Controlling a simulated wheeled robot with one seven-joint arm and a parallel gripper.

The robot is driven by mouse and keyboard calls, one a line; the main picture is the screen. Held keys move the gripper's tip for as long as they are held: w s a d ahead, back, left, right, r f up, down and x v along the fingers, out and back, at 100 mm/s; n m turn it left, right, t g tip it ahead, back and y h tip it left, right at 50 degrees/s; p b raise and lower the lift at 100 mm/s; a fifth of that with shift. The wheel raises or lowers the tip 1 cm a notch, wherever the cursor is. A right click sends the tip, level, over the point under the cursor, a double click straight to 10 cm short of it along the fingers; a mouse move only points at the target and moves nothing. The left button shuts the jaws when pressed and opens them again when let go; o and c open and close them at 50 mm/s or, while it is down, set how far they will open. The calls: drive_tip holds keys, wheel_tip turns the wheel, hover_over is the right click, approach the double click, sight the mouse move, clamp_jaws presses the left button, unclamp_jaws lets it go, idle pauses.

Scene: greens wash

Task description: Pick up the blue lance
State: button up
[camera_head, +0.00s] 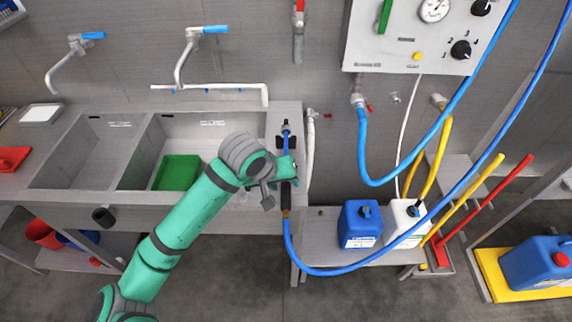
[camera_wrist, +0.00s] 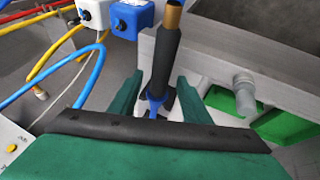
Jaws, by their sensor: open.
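The blue lance has a black grip (camera_head: 286,197) and a blue front part (camera_head: 286,128). It lies at the right end of the sink counter, with a blue hose at its brass end. My gripper (camera_head: 286,167) is over the lance and hides its middle. In the wrist view, my gripper (camera_wrist: 160,76) is open, its two green fingers on either side of the lance's line. The black grip (camera_wrist: 163,58) and a blue part (camera_wrist: 155,103) show between and beyond them. I cannot tell whether either finger touches it.
A double sink (camera_head: 140,204) with a green tray (camera_head: 178,172) is left of the lance. The blue hose (camera_head: 345,270) loops right in front of a blue canister (camera_head: 360,224) and a white canister (camera_head: 404,220). A control panel (camera_head: 418,38) hangs above.

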drive_tip(key=c, duration=0.8)
